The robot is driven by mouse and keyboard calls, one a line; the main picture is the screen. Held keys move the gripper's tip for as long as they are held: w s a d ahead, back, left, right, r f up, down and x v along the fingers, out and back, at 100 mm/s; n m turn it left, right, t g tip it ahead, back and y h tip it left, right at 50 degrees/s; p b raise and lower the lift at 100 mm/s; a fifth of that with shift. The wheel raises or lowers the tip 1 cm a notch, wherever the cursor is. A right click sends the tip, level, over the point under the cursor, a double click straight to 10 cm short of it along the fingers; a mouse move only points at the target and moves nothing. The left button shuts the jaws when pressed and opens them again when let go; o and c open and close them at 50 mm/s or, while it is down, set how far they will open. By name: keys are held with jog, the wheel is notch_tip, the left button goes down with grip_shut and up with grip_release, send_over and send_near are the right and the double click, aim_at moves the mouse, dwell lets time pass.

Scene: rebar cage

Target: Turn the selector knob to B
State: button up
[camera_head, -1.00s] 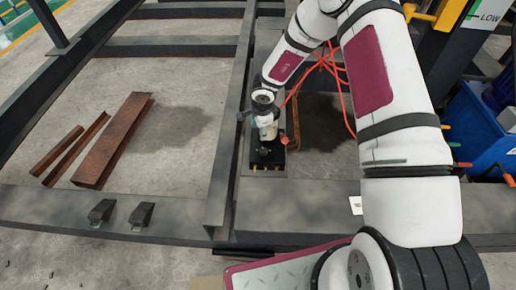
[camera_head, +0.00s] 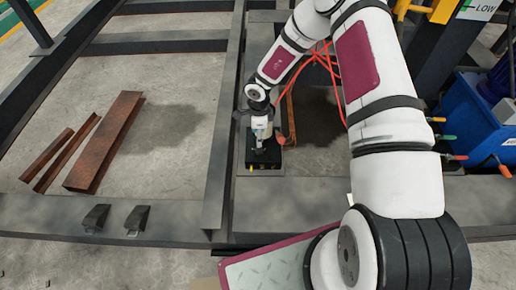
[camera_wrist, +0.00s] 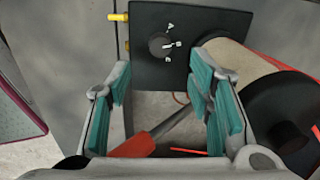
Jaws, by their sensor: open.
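The selector box (camera_wrist: 145,75) is a black panel at the top of the wrist view, with a round dark knob (camera_wrist: 160,45) on it. The knob's white pointer seems to face right, toward the middle mark. My gripper (camera_wrist: 158,78) is open and empty, its teal-padded fingers apart, below the knob in the picture and not around it. In the head view my gripper (camera_head: 261,142) is over the box (camera_head: 250,160) and hides the knob.
The box sits on a dark steel frame (camera_head: 218,190). A pale cylinder (camera_wrist: 240,65) and a red-handled tool (camera_wrist: 150,138) lie close by. Red cables (camera_head: 322,62) hang near my arm. Rusty steel profiles (camera_head: 108,142) lie on the floor at left.

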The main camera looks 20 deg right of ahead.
aim_at(259, 149)
jog(key=f+b, duration=0.1)
jog(key=f, duration=0.3)
jog(key=f+b, duration=0.1)
jog(key=f, duration=0.4)
jog(key=shift+w, duration=0.2)
jog(key=shift+c, duration=0.2)
